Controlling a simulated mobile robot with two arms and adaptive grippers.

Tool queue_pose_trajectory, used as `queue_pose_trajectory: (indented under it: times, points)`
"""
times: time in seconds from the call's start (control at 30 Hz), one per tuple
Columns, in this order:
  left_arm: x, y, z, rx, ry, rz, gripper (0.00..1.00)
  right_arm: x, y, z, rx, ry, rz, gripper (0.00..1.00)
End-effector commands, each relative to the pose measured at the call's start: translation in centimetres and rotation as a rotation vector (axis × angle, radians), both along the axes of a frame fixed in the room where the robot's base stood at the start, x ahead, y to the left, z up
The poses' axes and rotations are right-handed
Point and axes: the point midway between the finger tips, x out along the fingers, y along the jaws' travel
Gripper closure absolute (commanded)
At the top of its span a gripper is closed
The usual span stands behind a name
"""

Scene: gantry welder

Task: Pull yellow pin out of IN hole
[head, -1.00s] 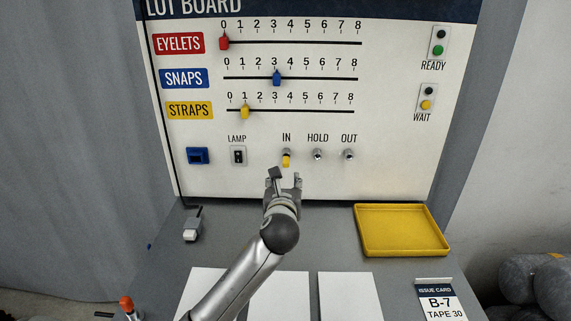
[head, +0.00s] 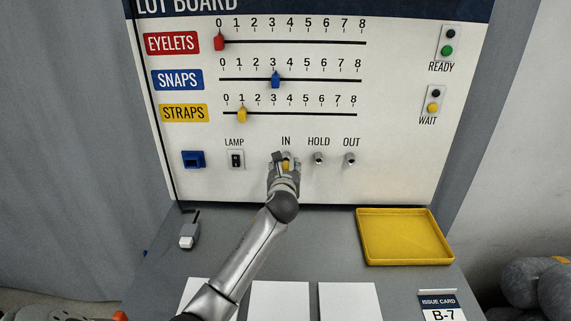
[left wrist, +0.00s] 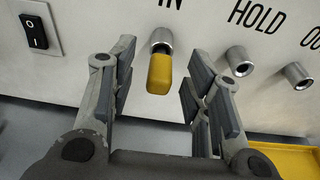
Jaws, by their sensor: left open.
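The yellow pin (left wrist: 159,75) sits in the metal IN hole (left wrist: 161,40) on the white board, its yellow end sticking out and down. In the head view the pin (head: 285,166) shows between my left gripper's fingers. My left gripper (left wrist: 158,88) is open, one finger on each side of the pin, with a visible gap on both sides. It also shows in the head view (head: 284,163), in front of the IN hole. My right gripper is not in view.
The empty HOLD hole (head: 319,159) and OUT hole (head: 350,160) are to the right. A lamp switch (head: 236,160) is to the left. A yellow tray (head: 447,257) lies on the grey desk at right. White sheets (head: 281,302) lie in front.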

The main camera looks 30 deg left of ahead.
Motion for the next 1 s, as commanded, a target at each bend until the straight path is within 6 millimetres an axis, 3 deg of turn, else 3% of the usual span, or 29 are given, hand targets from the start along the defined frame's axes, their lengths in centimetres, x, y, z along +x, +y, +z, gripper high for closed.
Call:
queue_pose_trajectory:
  times: [0.2,0.6,0.93,1.0]
  points:
    - [1.5,0.8,-0.3,0.0,0.0,-0.001,0.55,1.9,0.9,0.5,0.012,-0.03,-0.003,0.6]
    - [1.9,1.1,-0.4,0.0,-0.001,-0.001,0.55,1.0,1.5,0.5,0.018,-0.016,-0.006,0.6]
    - [1.8,1.1,-0.4,0.0,0.0,-0.001,0.98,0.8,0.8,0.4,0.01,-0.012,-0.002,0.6]
    - [1.8,1.1,-0.4,0.0,-0.001,-0.001,1.0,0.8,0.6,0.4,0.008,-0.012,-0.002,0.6]
